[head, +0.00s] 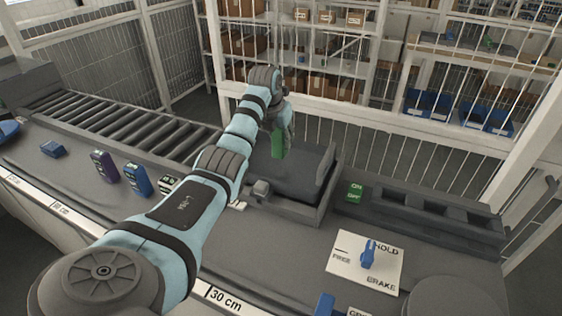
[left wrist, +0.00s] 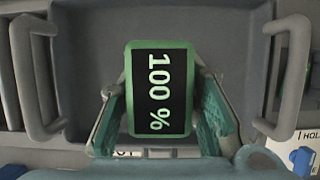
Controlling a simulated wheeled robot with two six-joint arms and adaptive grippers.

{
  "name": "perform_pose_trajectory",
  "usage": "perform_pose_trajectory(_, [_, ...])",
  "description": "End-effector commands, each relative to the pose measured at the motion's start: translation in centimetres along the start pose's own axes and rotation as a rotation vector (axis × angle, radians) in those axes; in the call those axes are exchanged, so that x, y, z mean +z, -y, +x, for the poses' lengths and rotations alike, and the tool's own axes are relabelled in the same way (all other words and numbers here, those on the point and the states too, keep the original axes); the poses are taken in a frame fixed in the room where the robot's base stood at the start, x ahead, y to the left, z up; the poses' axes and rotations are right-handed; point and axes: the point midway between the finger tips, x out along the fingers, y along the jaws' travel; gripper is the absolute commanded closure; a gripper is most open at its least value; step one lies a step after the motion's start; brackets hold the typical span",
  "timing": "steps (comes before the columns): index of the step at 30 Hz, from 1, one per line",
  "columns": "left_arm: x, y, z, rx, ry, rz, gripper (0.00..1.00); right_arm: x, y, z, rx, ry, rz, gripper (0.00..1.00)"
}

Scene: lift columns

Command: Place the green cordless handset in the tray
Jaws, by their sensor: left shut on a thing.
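The green cordless handset (head: 278,143) hangs from my left gripper (head: 284,122) above the dark grey tray (head: 322,190). In the left wrist view the handset (left wrist: 159,52) shows its end with a black panel reading "100 %". The fingers of my left gripper (left wrist: 160,118) are shut on it from both sides. Below it the tray (left wrist: 88,60) shows bare floor and a handle on the left and right. The handset looks apart from the tray floor. My arm hides part of the tray in the head view. My right gripper is not in view.
A roller conveyor (head: 130,130) runs behind the counter at left. Purple (head: 104,167) and blue (head: 137,179) handsets stand left of my arm. A white plate with a blue lever (head: 367,256) lies at right. A dark rack with empty slots (head: 425,212) is beyond it.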

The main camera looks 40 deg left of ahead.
Motion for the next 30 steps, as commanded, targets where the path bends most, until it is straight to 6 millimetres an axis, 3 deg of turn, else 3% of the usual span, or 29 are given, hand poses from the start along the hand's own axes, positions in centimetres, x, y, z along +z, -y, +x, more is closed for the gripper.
perform_pose_trajectory(7, [-1.4, 0.0, 3.4, 0.000, 0.000, 0.000, 1.00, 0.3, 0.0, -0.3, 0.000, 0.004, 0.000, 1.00])
perform_pose_trajectory(17, [-1.6, 0.0, 3.8, 0.000, 0.000, 0.001, 1.00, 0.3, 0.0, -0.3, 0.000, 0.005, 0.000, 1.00])
perform_pose_trajectory(18, [-1.6, 0.0, 3.8, 0.000, 0.000, 0.001, 0.62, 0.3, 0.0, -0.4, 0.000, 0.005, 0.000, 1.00])
perform_pose_trajectory(21, [-1.6, 0.0, 3.8, 0.000, 0.000, 0.001, 0.49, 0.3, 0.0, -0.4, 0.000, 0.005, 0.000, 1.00])
perform_pose_trajectory(30, [-1.5, 0.0, 3.6, 0.000, 0.001, 0.001, 0.49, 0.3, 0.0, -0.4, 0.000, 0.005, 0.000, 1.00])
